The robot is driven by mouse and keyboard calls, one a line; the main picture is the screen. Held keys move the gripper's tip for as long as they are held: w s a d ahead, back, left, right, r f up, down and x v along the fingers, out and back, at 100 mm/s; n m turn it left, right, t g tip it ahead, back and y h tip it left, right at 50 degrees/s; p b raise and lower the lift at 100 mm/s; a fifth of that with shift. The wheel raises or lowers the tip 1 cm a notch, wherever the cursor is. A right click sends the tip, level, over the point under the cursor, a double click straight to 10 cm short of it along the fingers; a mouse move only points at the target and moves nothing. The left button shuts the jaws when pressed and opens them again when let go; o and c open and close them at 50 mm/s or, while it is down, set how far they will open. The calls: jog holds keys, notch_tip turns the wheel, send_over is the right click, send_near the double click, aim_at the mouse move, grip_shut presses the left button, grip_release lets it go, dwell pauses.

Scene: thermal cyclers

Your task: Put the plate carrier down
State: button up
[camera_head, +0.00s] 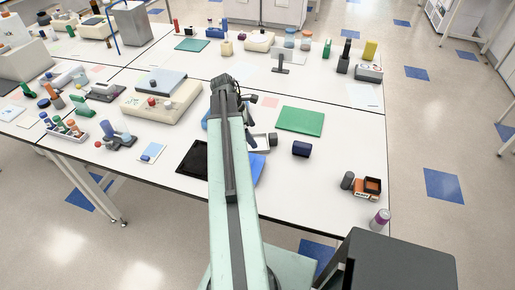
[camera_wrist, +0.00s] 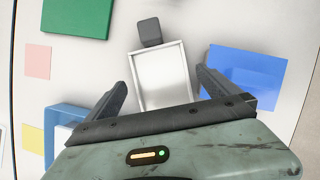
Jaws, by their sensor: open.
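The plate carrier appears to be the shallow white tray with a pale rim (camera_wrist: 162,78) and a dark grey block (camera_wrist: 150,32) at its far end. In the wrist view it lies between the fingers of my gripper (camera_wrist: 161,82), which are spread open with a gap on each side. In the head view the tray (camera_head: 260,141) shows just right of my arm, partly hidden by it. It looks flat on the white table, though its underside is hidden.
A blue sheet (camera_wrist: 246,74) lies right of the tray and a blue-walled box (camera_wrist: 68,118) stands to the left in the wrist view. A green mat (camera_head: 300,120), a dark blue block (camera_head: 302,149) and a black pad (camera_head: 193,158) are nearby.

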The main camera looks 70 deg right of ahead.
aim_at(260, 143)
jog(key=b+x, duration=0.5)
jog(key=shift+s+d+f, duration=0.1)
jog(key=shift+f, duration=0.05)
jog(key=shift+r, duration=0.2)
jog(key=shift+f, duration=0.15)
jog(key=c, duration=1.3)
notch_tip(260, 143, up, 11)
jog(key=p, duration=1.1)
jog(key=shift+f, duration=0.1)
